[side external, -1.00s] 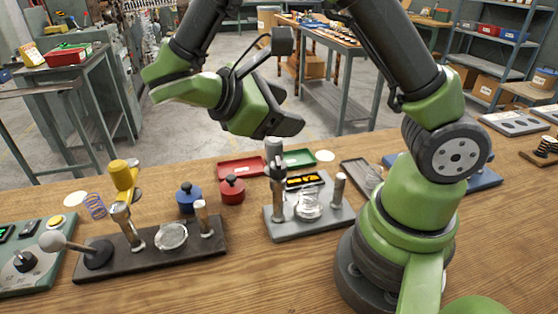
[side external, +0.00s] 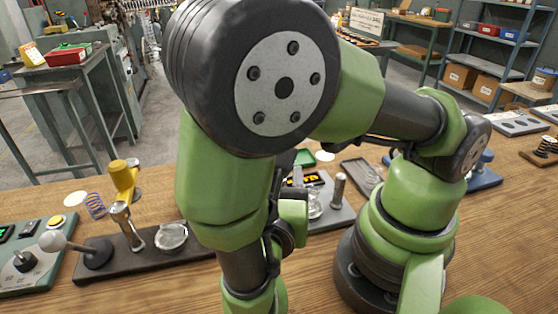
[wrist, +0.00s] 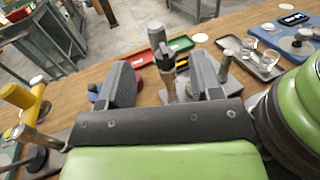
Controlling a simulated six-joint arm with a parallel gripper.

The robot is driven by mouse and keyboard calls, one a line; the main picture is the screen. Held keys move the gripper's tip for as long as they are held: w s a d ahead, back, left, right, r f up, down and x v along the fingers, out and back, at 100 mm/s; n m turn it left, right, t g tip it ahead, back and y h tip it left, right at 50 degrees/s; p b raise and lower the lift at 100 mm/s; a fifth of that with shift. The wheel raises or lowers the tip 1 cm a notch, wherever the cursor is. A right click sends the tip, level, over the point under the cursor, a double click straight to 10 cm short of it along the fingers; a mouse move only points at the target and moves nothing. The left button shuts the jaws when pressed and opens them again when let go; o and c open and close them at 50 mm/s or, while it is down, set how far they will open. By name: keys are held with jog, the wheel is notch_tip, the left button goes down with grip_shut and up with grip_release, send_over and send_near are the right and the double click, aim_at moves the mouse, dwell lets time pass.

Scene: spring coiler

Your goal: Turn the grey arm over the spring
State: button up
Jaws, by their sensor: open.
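The grey arm (wrist: 157,36) stands upright on its post in the wrist view, with a dark collar below its grey head. My gripper (wrist: 160,62) is open, with one dark finger on each side of this post. I cannot tell whether either finger touches it. In the side external view my own arm hides the grey arm and most of my gripper. The grey base (side external: 330,221) shows in part there, with a short metal post (side external: 339,187) and a clear round piece (side external: 316,207). I cannot make out a spring on this base.
On the left, a dark base (side external: 125,259) carries a yellow arm (side external: 122,178), and a purple spring (side external: 95,206) is near it. Red (wrist: 142,59) and green (wrist: 181,44) trays lie behind the post. A grey tray (wrist: 245,65) lies right.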

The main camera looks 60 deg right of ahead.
jog(key=w+d+f, duration=0.1)
jog(key=d, duration=0.2)
jog(key=w+d+f, duration=0.1)
jog(key=d, duration=0.2)
jog(key=w+d+f, duration=0.2)
jog(key=d, duration=0.1)
jog(key=shift+d, duration=0.1)
dwell(0.3)
grip_shut()
